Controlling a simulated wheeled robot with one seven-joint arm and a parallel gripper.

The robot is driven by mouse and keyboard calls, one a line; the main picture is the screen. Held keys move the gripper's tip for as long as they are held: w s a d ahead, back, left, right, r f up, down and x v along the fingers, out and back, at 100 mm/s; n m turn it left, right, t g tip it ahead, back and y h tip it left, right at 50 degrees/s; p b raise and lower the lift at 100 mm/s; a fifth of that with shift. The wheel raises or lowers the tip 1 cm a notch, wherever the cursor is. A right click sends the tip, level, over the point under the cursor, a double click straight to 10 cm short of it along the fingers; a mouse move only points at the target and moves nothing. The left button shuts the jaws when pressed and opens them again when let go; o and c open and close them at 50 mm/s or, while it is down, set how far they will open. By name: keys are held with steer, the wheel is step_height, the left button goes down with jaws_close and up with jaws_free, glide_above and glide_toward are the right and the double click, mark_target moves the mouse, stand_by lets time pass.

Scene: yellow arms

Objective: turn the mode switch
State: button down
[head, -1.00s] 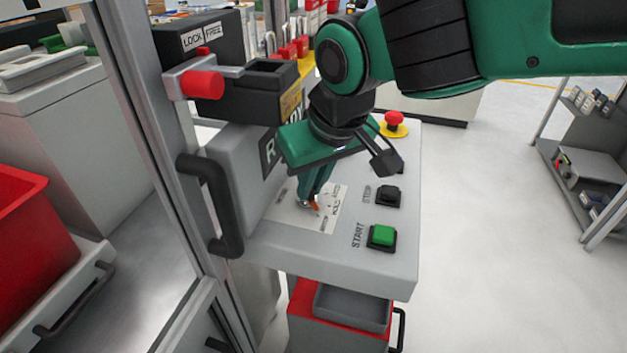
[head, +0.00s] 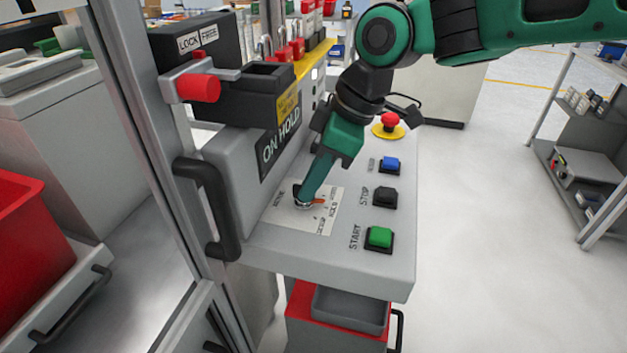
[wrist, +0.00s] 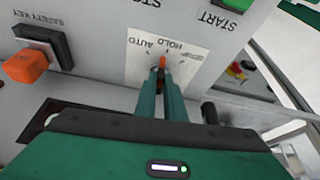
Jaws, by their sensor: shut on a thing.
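The mode switch shows as a small orange pointer (head: 318,201) on a white label plate (head: 322,222) on the sloped grey panel. My gripper (head: 303,198) reaches down to it, with its fingers shut on the switch knob and hiding most of it. In the wrist view my gripper (wrist: 161,84) is seen from behind, and the orange pointer (wrist: 162,62) shows just past the fingertips, toward the word HOLD. AUTO and SETUP flank HOLD on the plate. The black display (head: 280,145) beside the switch reads ON HOLD.
A green START button (head: 379,238), a black STOP button (head: 384,197), a blue button (head: 390,165) and a red emergency stop (head: 389,122) line the panel's right side. A black handle (head: 215,205) stands left. An orange safety key (wrist: 25,65) shows in the wrist view.

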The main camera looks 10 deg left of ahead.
steer(key=n, duration=0.2)
steer(key=w+n+g, duration=0.1)
steer(key=n, duration=0.1)
steer(key=shift+d+g+h, duration=0.1)
steer(key=shift+g+h, duration=0.2)
steer(key=shift+w+n+g+h, duration=0.15)
steer(key=shift+n+g, duration=0.1)
steer(key=shift+n, duration=0.6)
steer(key=shift+w+n+g+h, duration=0.15)
steer(key=shift+n+g, duration=0.1)
steer(key=shift+n, duration=0.6)
steer(key=c, duration=1.8)
jaws_free()
steer(key=shift+c, duration=0.2)
steer(key=shift+s, duration=0.15)
steer(key=shift+a, duration=0.2)
steer(key=shift+r, duration=0.1)
steer(key=v, duration=1)
steer(key=shift+w+d+r, duration=0.15)
steer(key=shift+w+r, duration=0.05)
steer(key=shift+r, duration=0.05)
